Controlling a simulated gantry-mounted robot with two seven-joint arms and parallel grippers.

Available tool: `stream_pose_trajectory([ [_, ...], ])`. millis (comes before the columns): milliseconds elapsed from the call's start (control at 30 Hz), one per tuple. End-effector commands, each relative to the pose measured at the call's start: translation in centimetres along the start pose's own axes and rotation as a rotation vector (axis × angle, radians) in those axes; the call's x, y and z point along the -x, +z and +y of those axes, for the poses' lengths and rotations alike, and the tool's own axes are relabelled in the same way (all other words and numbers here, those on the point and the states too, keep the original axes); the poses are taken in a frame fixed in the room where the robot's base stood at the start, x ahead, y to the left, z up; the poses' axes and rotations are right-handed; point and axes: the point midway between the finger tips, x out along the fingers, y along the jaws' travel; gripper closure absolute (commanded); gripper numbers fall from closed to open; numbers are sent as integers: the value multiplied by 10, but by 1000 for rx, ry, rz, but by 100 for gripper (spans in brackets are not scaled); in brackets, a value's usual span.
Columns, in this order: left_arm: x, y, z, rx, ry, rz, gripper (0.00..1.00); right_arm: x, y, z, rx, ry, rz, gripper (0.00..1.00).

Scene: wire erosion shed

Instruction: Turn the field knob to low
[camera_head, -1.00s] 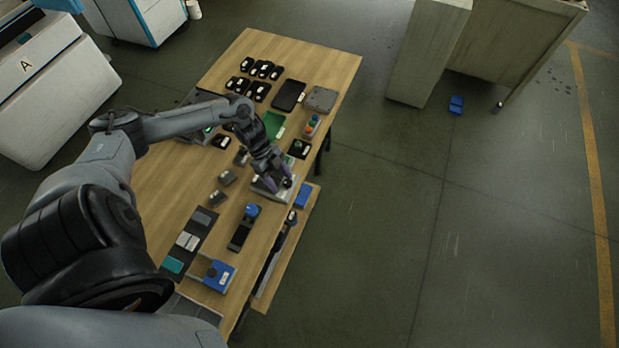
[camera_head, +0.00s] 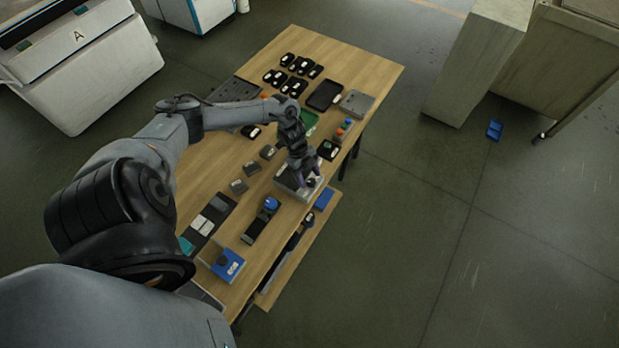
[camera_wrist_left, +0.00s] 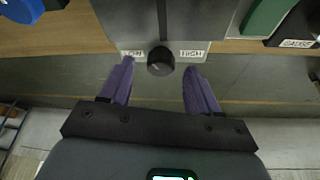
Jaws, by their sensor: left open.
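The field knob (camera_wrist_left: 160,61) is a round black knob on the front of a grey box (camera_wrist_left: 160,22), seen in the left wrist view. A LOW label (camera_wrist_left: 132,54) is on its left and a HIGH label (camera_wrist_left: 192,55) on its right. I cannot tell which way the knob points. My left gripper (camera_wrist_left: 159,68) is open, with one purple finger on each side of the knob and gaps between. In the head view my left gripper (camera_head: 305,172) is over the grey box (camera_head: 286,184) at the table's right edge. My right gripper is not in view.
The wooden table (camera_head: 340,60) holds several black parts, a black tray (camera_head: 324,95) and a grey block (camera_head: 357,104). A blue-knobbed device (camera_head: 262,220) and a blue box (camera_head: 228,265) stand nearer.

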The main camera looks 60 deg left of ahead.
Motion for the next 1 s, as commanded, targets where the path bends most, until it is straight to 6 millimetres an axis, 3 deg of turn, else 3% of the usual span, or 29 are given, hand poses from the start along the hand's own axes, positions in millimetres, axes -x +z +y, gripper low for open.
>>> stream_pose_trajectory([
  [200,-13,0,0,1,-1,1,39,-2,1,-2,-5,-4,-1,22],
  [500,-14,0,0,0,0,0,39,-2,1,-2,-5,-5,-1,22],
  [867,-14,0,0,0,0,0,94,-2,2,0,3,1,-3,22],
  [1000,-13,-1,0,5,-1,0,95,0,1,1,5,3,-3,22],
])
